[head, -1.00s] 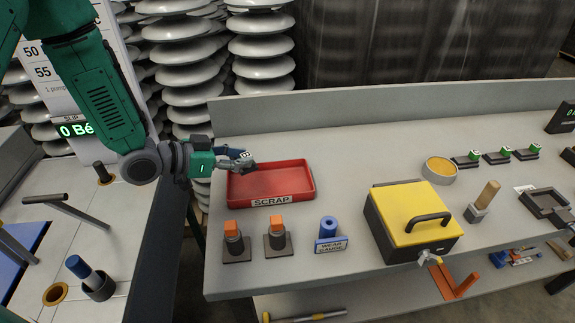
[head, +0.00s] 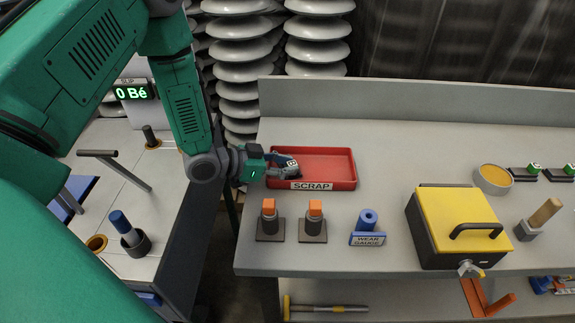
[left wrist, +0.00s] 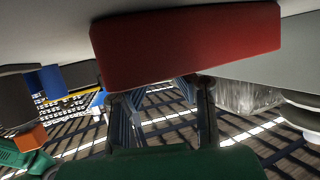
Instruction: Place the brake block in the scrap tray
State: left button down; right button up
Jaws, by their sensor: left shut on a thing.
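The red scrap tray (head: 335,168) lies on the grey bench, labelled SCRAP on its front. My left gripper (head: 288,163) reaches in from the left, over the tray's left end. It is shut on a small dark piece (head: 295,172), which looks like the brake block and is mostly covered by the fingers. I cannot tell whether the piece touches the tray floor. In the left wrist view, the tray's red wall (left wrist: 185,45) fills the upper middle, and the fingers (left wrist: 163,105) run behind its edge. The held piece is hidden there. My right gripper is not in view.
Two orange-topped posts (head: 269,222) (head: 315,222) and a blue wear gauge (head: 368,222) stand in front of the tray. A yellow-lidded box (head: 462,222) stands to the right. A low back wall (head: 420,105) runs behind.

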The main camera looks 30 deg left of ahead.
pick_arm(q)
jog(key=shift+a, duration=0.1)
jog(key=c, duration=1.3)
grip_release()
jog(key=shift+c, duration=0.2)
jog(key=shift+s+r, duration=0.1)
jog(key=shift+s+a+r, duration=0.15)
jog(key=shift+s+a, duration=0.05)
jog(key=shift+s, duration=0.1)
jog(key=v, duration=0.6)
jog(key=shift+s+a+p, duration=0.2)
jog(key=shift+p, duration=0.1)
jog(key=shift+d, duration=0.1)
